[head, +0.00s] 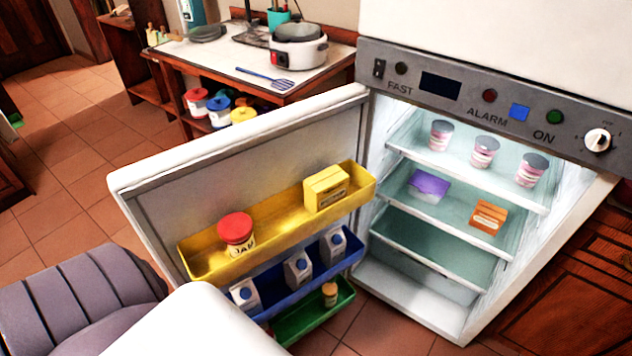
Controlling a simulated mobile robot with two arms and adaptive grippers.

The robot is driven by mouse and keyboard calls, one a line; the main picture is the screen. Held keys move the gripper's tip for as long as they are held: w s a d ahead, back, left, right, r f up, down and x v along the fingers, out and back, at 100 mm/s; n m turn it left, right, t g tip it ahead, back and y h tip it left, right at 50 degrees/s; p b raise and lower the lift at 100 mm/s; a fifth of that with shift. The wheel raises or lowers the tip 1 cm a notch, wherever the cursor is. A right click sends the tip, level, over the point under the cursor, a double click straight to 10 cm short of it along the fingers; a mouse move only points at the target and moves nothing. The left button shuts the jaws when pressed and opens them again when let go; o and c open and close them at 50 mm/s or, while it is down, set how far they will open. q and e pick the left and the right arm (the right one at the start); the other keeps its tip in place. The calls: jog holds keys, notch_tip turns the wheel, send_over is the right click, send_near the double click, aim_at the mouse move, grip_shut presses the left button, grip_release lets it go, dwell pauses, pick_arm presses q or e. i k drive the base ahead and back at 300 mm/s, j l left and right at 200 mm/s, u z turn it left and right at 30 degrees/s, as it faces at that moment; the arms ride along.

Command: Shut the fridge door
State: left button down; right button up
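The fridge (485,210) stands at the right with its lit inside showing. Its white door (240,133) is hinged on the left side of the opening and stands wide open, swung out to the left. The inner face of the door is turned toward me. It carries a yellow bin (280,222), a blue bin (318,276) and a green bin (316,315). White and grey parts, probably of my own arm or body, cover the lower left and hide the door's lower corner. Neither of my grippers shows in the view.
The door bins hold a red-lidded jar (236,231), a yellow box (326,188) and several cartons. Cups and small boxes sit on the fridge shelves. A counter (240,62) with a rice cooker (298,48) stands behind the door. Tiled floor (75,140) is clear at the left.

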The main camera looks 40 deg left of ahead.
aim_at(176, 199)
jog(key=k+j+z, duration=0.15)
jog(key=j, duration=0.35)
jog(key=j+z, duration=0.1)
jog(key=j, duration=0.35)
jog(key=k+j+z, duration=0.15)
jog(key=j, duration=0.3)
jog(key=k+j+z, duration=0.15)
jog(key=j, duration=0.3)
jog(key=k+j+z, duration=0.1)
jog(key=k+j, duration=0.15)
jog(key=j, duration=0.2)
jog(key=k+j+z, duration=0.15)
jog(key=j, duration=0.25)
jog(key=k+j+z, duration=0.15)
jog(key=k+j, duration=0.95)
jog(key=k, duration=0.3)
jog(key=j+u, duration=0.15)
jog(key=u, duration=0.2)
